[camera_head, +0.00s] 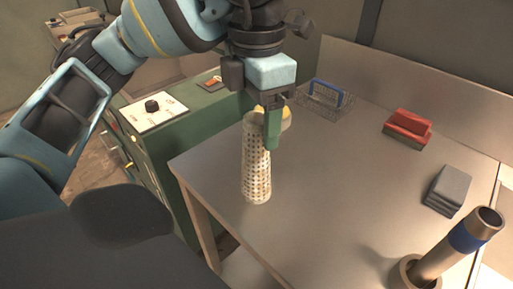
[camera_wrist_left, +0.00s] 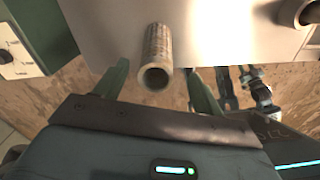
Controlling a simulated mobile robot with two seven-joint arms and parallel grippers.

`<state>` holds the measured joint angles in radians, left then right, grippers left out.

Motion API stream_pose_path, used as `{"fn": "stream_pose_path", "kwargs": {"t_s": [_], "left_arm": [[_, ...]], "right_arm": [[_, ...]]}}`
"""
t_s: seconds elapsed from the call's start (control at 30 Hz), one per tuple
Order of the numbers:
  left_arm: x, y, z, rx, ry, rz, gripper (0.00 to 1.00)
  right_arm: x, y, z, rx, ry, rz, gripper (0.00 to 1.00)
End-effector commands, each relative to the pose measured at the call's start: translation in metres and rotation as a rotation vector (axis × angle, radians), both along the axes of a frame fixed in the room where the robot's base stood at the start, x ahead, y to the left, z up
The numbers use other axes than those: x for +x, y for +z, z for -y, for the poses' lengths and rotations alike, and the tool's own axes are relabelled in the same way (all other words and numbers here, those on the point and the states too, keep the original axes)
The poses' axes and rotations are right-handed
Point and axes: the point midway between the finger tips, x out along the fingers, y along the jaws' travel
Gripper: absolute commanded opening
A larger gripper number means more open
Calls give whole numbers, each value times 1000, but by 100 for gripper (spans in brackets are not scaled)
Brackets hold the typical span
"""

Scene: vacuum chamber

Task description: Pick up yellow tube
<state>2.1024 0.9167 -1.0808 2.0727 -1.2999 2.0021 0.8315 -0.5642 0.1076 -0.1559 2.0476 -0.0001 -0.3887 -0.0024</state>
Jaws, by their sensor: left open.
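A pale yellow, perforated tube (camera_head: 257,178) stands upright near the left edge of the metal table. It also shows in the left wrist view (camera_wrist_left: 156,48), its open round end facing the camera. My left gripper (camera_head: 272,128) is in front of the tube's upper right side in the head view, its green fingers pointing down. In the left wrist view its two fingers (camera_wrist_left: 158,72) are spread apart, with the tube's end between them and space on both sides. The fingers do not visibly touch the tube. My right gripper is not recognisable in either view.
The metal table (camera_head: 330,190) has clear room in the middle. A blue-banded tube (camera_head: 465,238) leans at the front right. Grey blocks (camera_head: 449,188), red blocks (camera_head: 408,124) and a blue-handled wire basket (camera_head: 325,98) stand farther back.

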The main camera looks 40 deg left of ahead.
Motion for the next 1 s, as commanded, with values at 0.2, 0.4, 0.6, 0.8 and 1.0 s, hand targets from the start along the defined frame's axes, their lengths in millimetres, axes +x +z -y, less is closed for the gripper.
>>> {"fn": "stream_pose_path", "kwargs": {"t_s": [0.2, 0.4, 0.6, 0.8, 1.0], "left_arm": [[2, -32, -5, 2, 1, -4, 69], [2, -46, -5, 0, 0, -1, 69], [2, -46, -5, 0, 0, -1, 69], [2, -46, -4, 0, 0, -1, 44], [2, -46, -4, 0, 0, -1, 18]], "right_arm": [[6, -1, 1, -1, 2, 12, 36], [5, -1, 1, -1, 3, 9, 36], [3, -1, 1, -1, 3, 6, 36], [2, -2, 1, -2, 3, 3, 36], [1, -2, 1, -1, 3, 0, 36]]}}
